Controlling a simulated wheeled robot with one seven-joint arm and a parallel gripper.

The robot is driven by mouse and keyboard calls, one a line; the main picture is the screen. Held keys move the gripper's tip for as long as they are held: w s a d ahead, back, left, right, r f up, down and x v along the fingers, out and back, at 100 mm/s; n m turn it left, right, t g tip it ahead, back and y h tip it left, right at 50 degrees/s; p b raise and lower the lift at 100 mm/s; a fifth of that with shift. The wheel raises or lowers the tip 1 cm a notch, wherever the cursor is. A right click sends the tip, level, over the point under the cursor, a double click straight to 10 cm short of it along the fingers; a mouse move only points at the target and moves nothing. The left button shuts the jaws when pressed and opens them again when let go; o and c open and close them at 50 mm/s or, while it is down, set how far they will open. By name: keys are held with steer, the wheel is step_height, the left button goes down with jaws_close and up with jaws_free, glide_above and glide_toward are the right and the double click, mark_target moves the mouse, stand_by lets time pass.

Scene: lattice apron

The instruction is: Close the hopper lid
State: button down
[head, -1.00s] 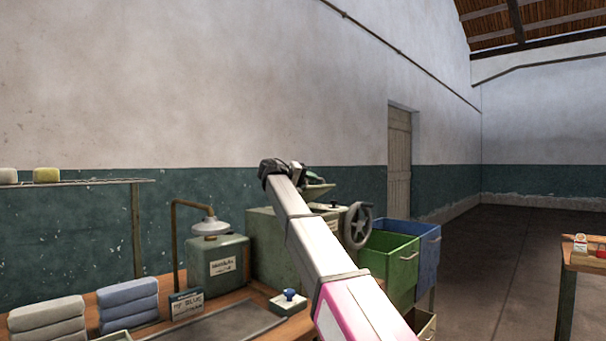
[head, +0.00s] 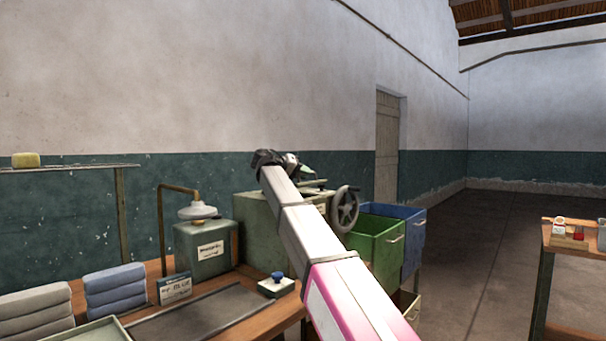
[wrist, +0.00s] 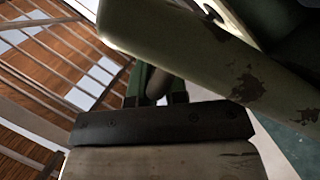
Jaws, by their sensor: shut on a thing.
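In the head view my arm reaches over the green machine (head: 250,212), and my gripper (head: 301,166) is at its top, partly hidden by my own wrist. The hopper lid (head: 313,184) shows only as a thin, nearly edge-on green strip beside it. In the wrist view my gripper (wrist: 156,88) has its green fingers around a dark rounded bar, apparently the lid's handle. A pale green panel with chipped paint (wrist: 222,72), seemingly the lid, slants across the upper right. Whether the lid touches the hopper rim cannot be seen.
A handwheel (head: 345,210) is on the machine's right side. Green (head: 377,243) and blue (head: 412,225) bins stand beyond it. A canister (head: 205,248), a blue-knobbed box (head: 276,286) and folded cloths (head: 114,290) are on the bench. Open floor lies to the right.

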steer(key=c, duration=1.2)
jaws_free()
steer(key=shift+o, duration=0.2)
steer(key=shift+a, duration=0.1)
steer(key=v, duration=1)
steer(key=shift+s+a+r, duration=0.2)
steer(key=shift+s, duration=0.05)
